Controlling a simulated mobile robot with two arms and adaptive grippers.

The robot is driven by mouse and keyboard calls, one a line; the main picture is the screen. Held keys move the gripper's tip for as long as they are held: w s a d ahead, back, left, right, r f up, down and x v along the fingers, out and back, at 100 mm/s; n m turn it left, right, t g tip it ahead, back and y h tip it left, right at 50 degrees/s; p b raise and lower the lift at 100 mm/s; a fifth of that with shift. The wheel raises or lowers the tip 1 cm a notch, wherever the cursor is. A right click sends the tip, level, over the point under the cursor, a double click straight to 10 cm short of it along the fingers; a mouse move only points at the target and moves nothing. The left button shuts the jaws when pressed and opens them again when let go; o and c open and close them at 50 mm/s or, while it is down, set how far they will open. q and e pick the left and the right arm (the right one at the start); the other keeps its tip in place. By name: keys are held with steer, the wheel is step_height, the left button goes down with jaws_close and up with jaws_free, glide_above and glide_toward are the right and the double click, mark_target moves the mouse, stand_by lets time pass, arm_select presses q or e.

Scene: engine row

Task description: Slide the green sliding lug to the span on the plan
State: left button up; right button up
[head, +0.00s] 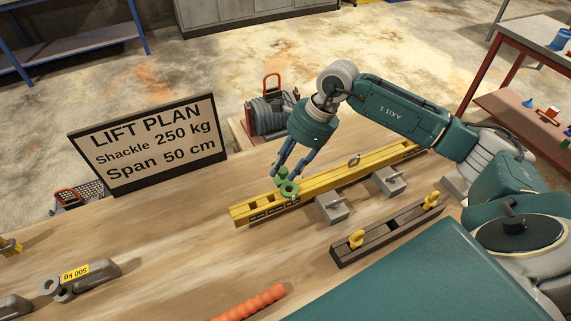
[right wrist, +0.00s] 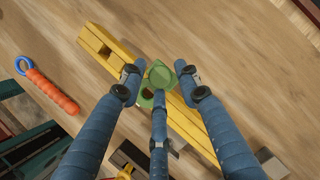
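The green sliding lug (head: 288,188) sits on the yellow spreader beam (head: 345,182), toward its left end. It also shows in the right wrist view (right wrist: 161,76), on the yellow beam (right wrist: 96,45). My right gripper (head: 288,164) is right over the lug with its fingers pointing down. In the right wrist view its blue fingers (right wrist: 160,76) stand spread around the lug, apart at the tips; whether any finger touches it is unclear. The lift plan sign (head: 148,143) reads "Shackle 250 kg" and "Span 50 cm". My left gripper is not in view.
Grey blocks (head: 332,208) stand along the beam's near side. A dark rack with yellow shackles (head: 390,232) lies nearer.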

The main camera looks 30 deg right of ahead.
jaws_close()
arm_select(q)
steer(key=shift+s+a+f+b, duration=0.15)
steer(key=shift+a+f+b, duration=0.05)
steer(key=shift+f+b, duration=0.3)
arm_select(e)
steer(key=a, duration=0.5)
steer(key=shift+w+r, duration=0.1)
steer(key=shift+w, duration=0.1)
steer(key=shift+o, duration=2.3)
jaws_free()
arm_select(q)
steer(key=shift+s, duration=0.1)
